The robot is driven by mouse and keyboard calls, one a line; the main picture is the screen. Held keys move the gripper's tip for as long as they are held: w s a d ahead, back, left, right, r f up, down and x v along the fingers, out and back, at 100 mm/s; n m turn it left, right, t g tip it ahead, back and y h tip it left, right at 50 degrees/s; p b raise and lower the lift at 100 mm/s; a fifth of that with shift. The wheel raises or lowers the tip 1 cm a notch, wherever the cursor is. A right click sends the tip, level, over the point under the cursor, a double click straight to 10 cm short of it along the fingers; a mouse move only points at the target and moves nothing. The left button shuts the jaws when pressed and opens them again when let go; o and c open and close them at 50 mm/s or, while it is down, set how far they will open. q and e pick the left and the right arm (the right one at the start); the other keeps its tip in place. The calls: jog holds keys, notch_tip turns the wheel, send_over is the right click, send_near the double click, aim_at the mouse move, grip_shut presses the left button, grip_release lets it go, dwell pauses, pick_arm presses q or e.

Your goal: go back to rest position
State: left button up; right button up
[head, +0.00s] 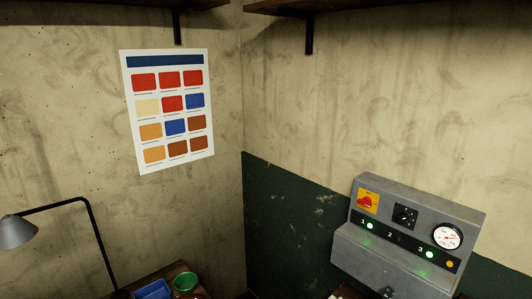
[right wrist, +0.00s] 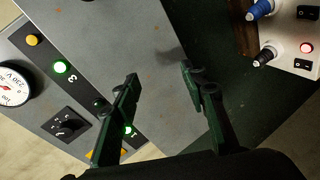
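My right gripper (right wrist: 160,90) is open in the right wrist view, with its two dark green fingers spread apart and nothing between them. A grey control panel (right wrist: 140,45) lies beyond its fingers in that view. The same panel stands at the lower right of the head view (head: 375,250), with a red and yellow rotary switch (head: 367,202), a black knob (head: 405,215), a round gauge (head: 447,236) and lit green lamps by 1 and 3. I cannot tell how far the fingers are from the panel. My left gripper is not in view.
A blue container (head: 152,290) and a green bowl (head: 185,281) sit at the bottom edge. A colour chart (head: 168,108) hangs on the wall. Another switch box (right wrist: 297,40) is at the right wrist view's upper right.

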jog(key=s+f+m+g+y, duration=0.1)
jog(key=s+f+g+y, duration=0.1)
jog(key=s+f, duration=0.65)
jog(key=s+f+m+g+y, duration=0.15)
jog(key=s+f, duration=0.45)
jog(key=f, duration=0.6)
jog(key=s+a+f+m+g+y, duration=0.15)
jog(key=s+f, duration=0.35)
jog(key=s, duration=0.5)
jog(key=s+a+f+m+g+y, duration=0.1)
jog(key=s+f+m+g+y, duration=0.3)
jog(key=s, duration=0.6)
notch_tip(320, 180, down, 31)
jog(key=n+b, duration=0.2)
jog(key=b, duration=0.1)
jog(key=s+f+b, duration=0.2)
jog(key=s+f, duration=1.9)
jog(key=f, duration=0.1)
jog(key=shift+a+f+n+g, duration=0.3)
jog(key=shift+a+f+g, duration=0.05)
jog(key=shift+f+g, duration=0.05)
jog(key=shift+s, duration=0.2)
